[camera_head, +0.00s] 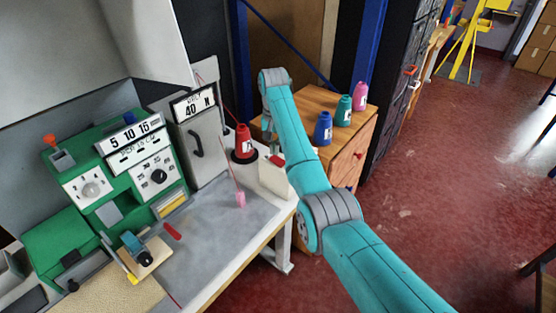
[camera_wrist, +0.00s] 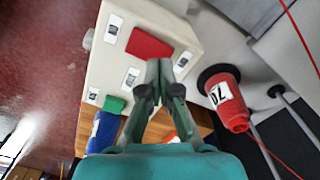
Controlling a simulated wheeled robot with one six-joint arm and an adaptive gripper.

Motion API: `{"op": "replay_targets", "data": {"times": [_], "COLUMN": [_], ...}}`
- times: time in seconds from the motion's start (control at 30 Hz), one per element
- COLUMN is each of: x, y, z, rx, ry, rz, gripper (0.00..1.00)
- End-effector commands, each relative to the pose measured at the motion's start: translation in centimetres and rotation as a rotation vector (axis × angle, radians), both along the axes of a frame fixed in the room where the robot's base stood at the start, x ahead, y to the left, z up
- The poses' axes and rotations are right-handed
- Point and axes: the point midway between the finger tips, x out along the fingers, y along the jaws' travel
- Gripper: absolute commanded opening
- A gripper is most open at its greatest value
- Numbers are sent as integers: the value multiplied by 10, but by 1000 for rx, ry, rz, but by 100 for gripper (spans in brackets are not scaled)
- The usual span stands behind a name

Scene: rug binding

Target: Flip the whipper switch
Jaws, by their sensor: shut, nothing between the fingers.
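The whipper switch box is a cream block (camera_head: 274,180) on the right edge of the grey worktop, with a red switch (camera_head: 277,161) on top. In the wrist view the cream box (camera_wrist: 115,60) fills the upper middle, and its red rectangular switch (camera_wrist: 150,44) lies just beyond my fingertips. My gripper (camera_wrist: 160,66) is shut and empty, its tips over the box face close to the red switch. I cannot tell whether they touch it. In the head view my gripper (camera_head: 275,152) points down above the box, partly hidden by my teal arm.
A red thread cone (camera_head: 243,143) stands left of the box; it also shows in the wrist view (camera_wrist: 222,97). A pink item (camera_head: 240,199) and a green machine (camera_head: 118,175) are on the worktop. A wooden cabinet (camera_head: 345,150) with blue, green and pink cones stands behind my arm.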

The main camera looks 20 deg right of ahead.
Motion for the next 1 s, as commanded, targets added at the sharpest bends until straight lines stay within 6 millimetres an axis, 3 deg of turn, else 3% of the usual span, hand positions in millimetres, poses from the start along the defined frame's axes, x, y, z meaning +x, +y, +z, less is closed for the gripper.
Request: {"op": "replay_targets", "data": {"times": [1.0], "x": [0], "y": [0], "z": [-11], "rx": [0], "ry": [1], "rz": [0], "gripper": [0]}}
